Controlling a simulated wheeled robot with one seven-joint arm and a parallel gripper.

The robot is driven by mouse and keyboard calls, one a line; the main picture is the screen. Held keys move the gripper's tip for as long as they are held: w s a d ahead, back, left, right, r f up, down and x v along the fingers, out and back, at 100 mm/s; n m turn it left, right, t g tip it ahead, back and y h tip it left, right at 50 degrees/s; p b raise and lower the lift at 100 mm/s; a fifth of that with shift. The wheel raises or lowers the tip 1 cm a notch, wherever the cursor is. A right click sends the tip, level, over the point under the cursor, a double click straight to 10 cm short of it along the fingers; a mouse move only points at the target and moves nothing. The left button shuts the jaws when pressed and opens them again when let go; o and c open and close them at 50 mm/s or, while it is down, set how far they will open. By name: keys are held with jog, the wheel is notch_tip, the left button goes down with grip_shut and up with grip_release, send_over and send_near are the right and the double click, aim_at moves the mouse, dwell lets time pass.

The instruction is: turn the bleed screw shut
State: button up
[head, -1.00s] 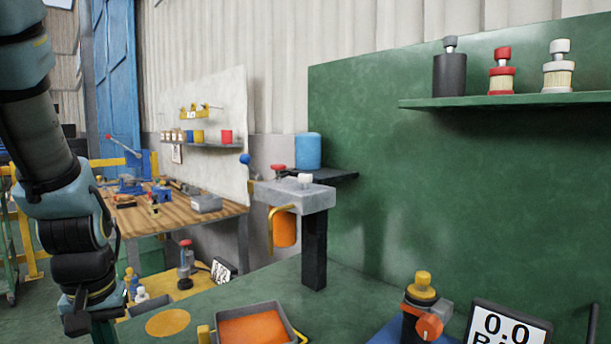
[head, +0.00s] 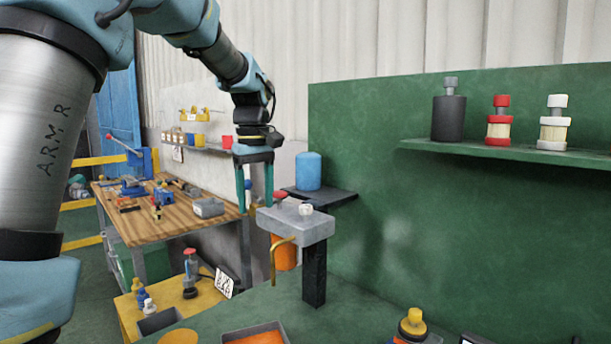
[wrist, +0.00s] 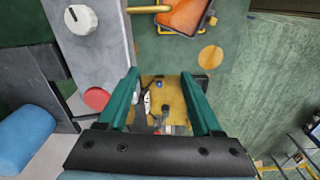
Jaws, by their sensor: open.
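A grey block (head: 296,228) stands on a dark post above the green bench. On its top are a white knob (head: 306,209) and a red knob (head: 280,196); I cannot tell for certain which is the bleed screw. In the wrist view the white knob (wrist: 80,19) shows a dark line across its face, and the red knob (wrist: 96,98) lies just left of the left finger. My gripper (head: 255,207) points down with its green fingers apart and empty, at the left end of the block.
A blue cylinder (head: 308,170) stands on a dark shelf behind the block. A yellow bent pipe (head: 284,241) and an orange container (head: 285,258) are below the block. A green shelf (head: 500,151) holds bottles at right. A wooden workbench (head: 140,223) is at left.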

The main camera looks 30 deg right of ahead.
notch_tip(320, 180, up, 10)
jog(key=n+p, duration=0.1)
jog(key=p, duration=0.1)
send_over(305, 205)
notch_tip(305, 205, down, 11)
jog(key=p, duration=0.3)
jog(key=shift+s+r, duration=0.15)
jog(key=shift+c, duration=0.3)
grip_shut()
